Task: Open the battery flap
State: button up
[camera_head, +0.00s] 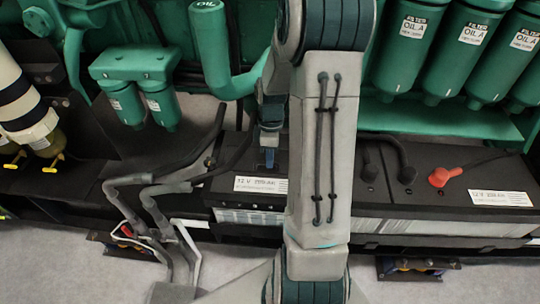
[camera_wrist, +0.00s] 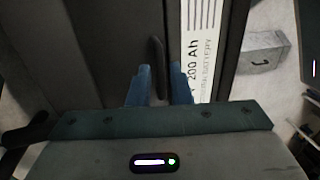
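A black battery box with white labels reading 12 V 200 Ah stands on the rack; its dark top (camera_head: 225,165) lies left of my arm in the head view. In the wrist view its dark lid (camera_wrist: 105,35) fills the upper left, with a raised black bar handle (camera_wrist: 157,62) beside the white label (camera_wrist: 200,40). My gripper (camera_wrist: 160,92) points down at the lid, its blue fingers apart on either side of the handle's near end. Whether they touch it is unclear. In the head view my gripper (camera_head: 267,157) is just over the box, partly hidden by my arm.
A second black battery top (camera_head: 465,180) with a red terminal cap (camera_head: 437,178) lies to the right. Green oil filters (camera_head: 405,55) and a green pipe (camera_head: 215,50) stand behind. Grey bent cables (camera_head: 150,205) are at left.

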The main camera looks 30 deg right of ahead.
grip_shut()
jog(key=shift+r, duration=0.1)
